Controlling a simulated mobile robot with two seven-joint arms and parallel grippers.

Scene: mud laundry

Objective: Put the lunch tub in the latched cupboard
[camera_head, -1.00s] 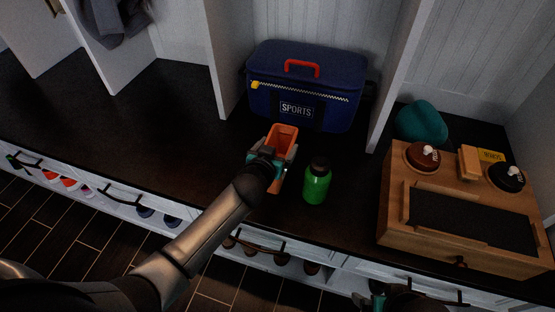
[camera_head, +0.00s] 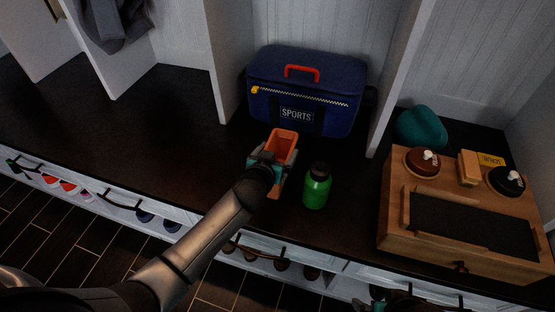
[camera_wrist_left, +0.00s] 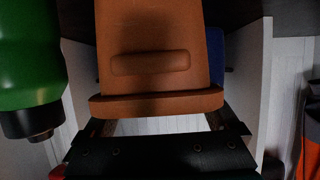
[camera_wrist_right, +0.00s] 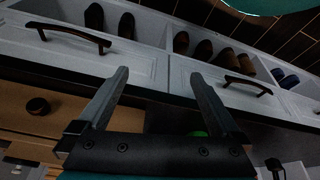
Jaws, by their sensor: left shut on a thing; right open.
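The orange open-topped tub (camera_head: 284,144) is in my left gripper (camera_head: 270,163), which is shut on it. It is over the dark bench top, in front of the blue bag and left of the green bottle. In the left wrist view the tub (camera_wrist_left: 150,85) fills the upper middle, its rim towards the gripper; whether it touches the bench I cannot tell. My right gripper (camera_wrist_right: 158,76) is open and empty near the white drawer fronts; in the head view only a bit of it shows at the bottom edge. I cannot make out a latched cupboard.
A blue SPORTS bag (camera_head: 306,90) stands behind the tub. A green bottle (camera_head: 316,187) stands close by on the right. A wooden box (camera_head: 450,255) with two round knobs on top and a teal object (camera_head: 421,127) are farther right. The dark bench (camera_head: 130,125) is clear on the left.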

